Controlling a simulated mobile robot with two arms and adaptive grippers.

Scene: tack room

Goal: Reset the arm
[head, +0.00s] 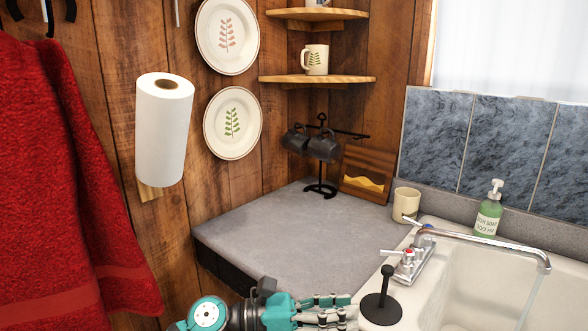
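My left gripper (345,313) is at the bottom middle, with its teal and grey arm coming in from the left. Its fingers point right, low in front of the grey counter (265,235) and beside the sink's left rim. The lower part is cut off by the frame edge, and I cannot tell whether the fingers are open or shut. No held object shows. My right gripper is out of view.
A black round-based stopper (381,308) stands on the sink rim, just right of the gripper. The faucet (480,240), soap bottle (488,212) and cream mug (405,204) are behind. A mug rack (321,170) stands at the counter's back. The counter's front is clear.

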